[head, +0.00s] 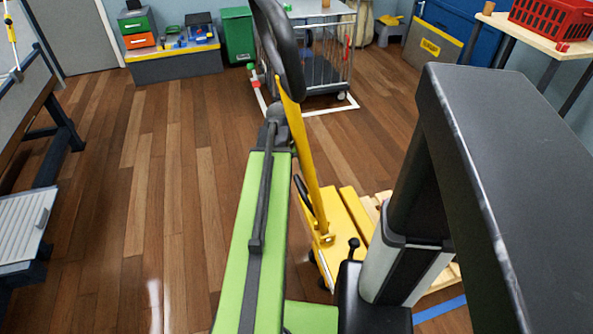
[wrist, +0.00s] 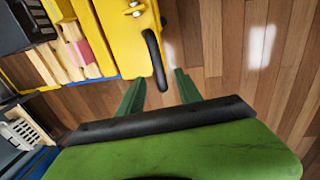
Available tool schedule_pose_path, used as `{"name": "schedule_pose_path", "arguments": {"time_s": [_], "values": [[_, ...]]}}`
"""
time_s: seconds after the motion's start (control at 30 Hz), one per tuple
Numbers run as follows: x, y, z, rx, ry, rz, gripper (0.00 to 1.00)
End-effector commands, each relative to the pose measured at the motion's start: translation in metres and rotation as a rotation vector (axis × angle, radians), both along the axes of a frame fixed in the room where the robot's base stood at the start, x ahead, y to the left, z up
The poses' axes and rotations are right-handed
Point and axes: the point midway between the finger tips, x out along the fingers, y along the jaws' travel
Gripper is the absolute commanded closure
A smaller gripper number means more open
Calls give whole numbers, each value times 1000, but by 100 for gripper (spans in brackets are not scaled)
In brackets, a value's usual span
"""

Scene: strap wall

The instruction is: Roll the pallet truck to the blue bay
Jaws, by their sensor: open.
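The yellow pallet truck (head: 345,235) stands on the wood floor right of my green arm. Its yellow post rises to a large black loop (head: 284,55), and a small black curved handle (head: 303,194) shows low beside the post. In the wrist view the truck's yellow body (wrist: 120,45) is at top centre, with a black curved handle (wrist: 151,50) at its edge. My gripper (wrist: 158,76) is open, its green fingers either side of that handle's lower end; contact cannot be told. Blue floor tape (head: 440,308) shows at lower right; the bay's full outline is hidden.
A wooden pallet (head: 378,208) adjoins the truck, partly hidden by my dark column. A wire cage trolley (head: 320,55) stands at the back within white floor tape (head: 335,110). A grey workbench (head: 25,90) is at left. The floor left of my arm is clear.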

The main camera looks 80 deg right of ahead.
Motion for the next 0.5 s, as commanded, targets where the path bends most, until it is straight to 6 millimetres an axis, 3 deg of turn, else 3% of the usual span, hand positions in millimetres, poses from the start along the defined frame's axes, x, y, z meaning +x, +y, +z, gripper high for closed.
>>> {"name": "schedule_pose_path", "arguments": {"time_s": [0.03, 0.1, 0.33, 0.5], "values": [[2, 1, 24, 0, 0, 0, 59], [4, 2, 39, 0, 0, 0, 59], [12, 6, 89, 0, -1, 0, 59], [16, 8, 109, 0, -1, 0, 59]]}}
